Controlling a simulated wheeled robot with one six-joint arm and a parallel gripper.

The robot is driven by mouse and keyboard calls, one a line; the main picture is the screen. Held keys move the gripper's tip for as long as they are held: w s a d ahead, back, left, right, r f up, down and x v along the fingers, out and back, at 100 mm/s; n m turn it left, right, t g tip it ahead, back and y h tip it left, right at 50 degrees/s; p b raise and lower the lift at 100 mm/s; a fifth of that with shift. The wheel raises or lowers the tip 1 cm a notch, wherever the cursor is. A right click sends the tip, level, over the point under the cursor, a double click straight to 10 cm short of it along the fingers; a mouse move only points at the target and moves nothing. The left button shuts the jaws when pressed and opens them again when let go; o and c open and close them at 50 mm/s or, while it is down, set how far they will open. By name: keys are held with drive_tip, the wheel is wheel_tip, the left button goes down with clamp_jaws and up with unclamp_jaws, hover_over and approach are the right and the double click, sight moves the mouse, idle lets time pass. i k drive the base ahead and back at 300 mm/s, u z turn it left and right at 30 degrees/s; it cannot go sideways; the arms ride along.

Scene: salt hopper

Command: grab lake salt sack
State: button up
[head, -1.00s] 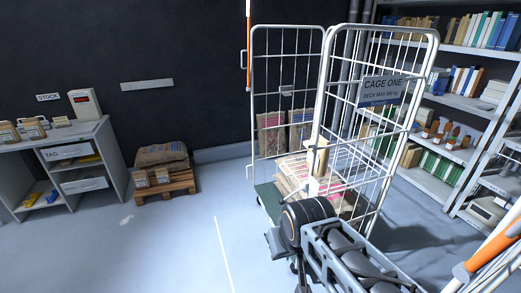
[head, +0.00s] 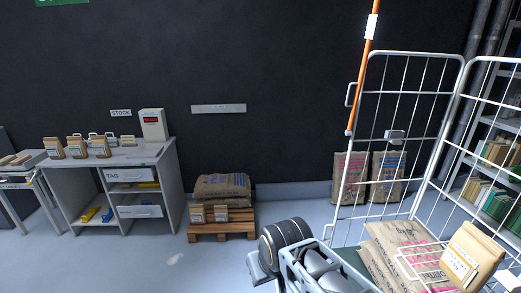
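Several printed sacks are in view, but the print is too small to tell which one is lake salt. A brown sack with blue print (head: 222,184) lies on a wooden pallet (head: 222,230) by the back wall. More pink-printed sacks (head: 400,253) lie in the wire cage (head: 415,95) at the lower right, cut off by the frame. My gripper's fingers do not show; only parts of my own body are at the bottom middle.
A grey workbench (head: 160,160) with bags and a scale is left of the pallet. An orange and white pole (head: 363,75) rises beside the cage.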

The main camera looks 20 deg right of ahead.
sight(471, 258)
drive_tip(key=z, duration=0.4)
drive_tip(key=i, duration=1.55)
drive_tip(key=z, duration=1.4)
drive_tip(key=i, duration=0.7)
drive_tip(key=z, duration=0.55)
